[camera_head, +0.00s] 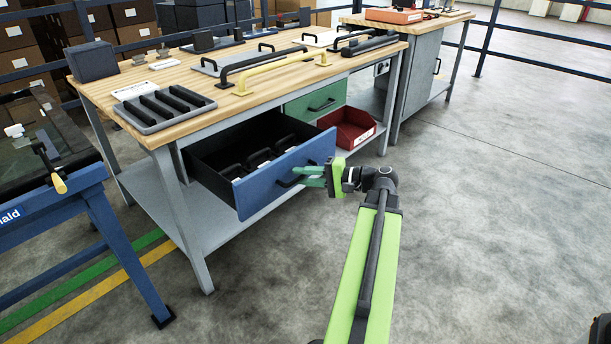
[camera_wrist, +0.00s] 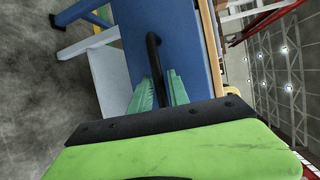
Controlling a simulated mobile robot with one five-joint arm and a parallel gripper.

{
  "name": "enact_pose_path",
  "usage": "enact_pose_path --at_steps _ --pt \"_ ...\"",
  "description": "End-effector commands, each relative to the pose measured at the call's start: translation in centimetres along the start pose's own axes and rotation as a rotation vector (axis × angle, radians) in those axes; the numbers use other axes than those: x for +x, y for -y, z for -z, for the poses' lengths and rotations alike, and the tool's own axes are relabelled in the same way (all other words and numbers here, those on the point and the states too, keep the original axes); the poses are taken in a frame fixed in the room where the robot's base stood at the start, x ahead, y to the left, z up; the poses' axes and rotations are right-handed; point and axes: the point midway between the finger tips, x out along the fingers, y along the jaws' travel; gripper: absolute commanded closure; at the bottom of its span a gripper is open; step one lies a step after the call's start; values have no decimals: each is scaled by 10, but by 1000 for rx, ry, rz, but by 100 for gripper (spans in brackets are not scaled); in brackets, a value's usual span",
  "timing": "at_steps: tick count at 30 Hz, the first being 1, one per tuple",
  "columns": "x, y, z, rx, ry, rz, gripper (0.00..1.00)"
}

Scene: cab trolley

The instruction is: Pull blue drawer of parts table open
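The blue drawer (camera_head: 282,172) of the wooden-topped parts table (camera_head: 156,127) stands well out from the table frame. Its dark inside (camera_head: 222,152) shows, with several black handle-like parts in it. My gripper (camera_head: 304,176) is at the drawer's black bar handle (camera_head: 289,181), at the right part of the blue front. In the wrist view the blue front (camera_wrist: 181,50) fills the middle, and the handle (camera_wrist: 153,57) runs down between my two green fingers (camera_wrist: 161,92). The fingers stand close on both sides of the handle; their exact contact with it is hard to see.
A shut green drawer (camera_head: 313,101) and a red bin (camera_head: 346,129) are right of the blue drawer. A blue-framed stand (camera_head: 92,197) is close on the left. A grey cabinet table (camera_head: 421,75) stands behind right. The floor (camera_head: 500,200) at right is clear.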

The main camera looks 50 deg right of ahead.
Motion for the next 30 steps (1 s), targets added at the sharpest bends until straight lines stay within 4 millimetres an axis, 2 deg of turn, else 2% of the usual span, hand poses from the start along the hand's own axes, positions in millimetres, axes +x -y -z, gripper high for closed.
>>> enact_pose_path --at_steps 5,8,15,21,25,30 --pt "-10 1 1 0 -3 0 78" --pt "-31 2 1 1 -6 1 78" --pt "-101 3 2 1 -6 0 78" --pt "-150 2 1 1 -4 0 78" --pt "-168 1 1 0 -2 0 78" --pt "-175 0 0 0 0 0 78"
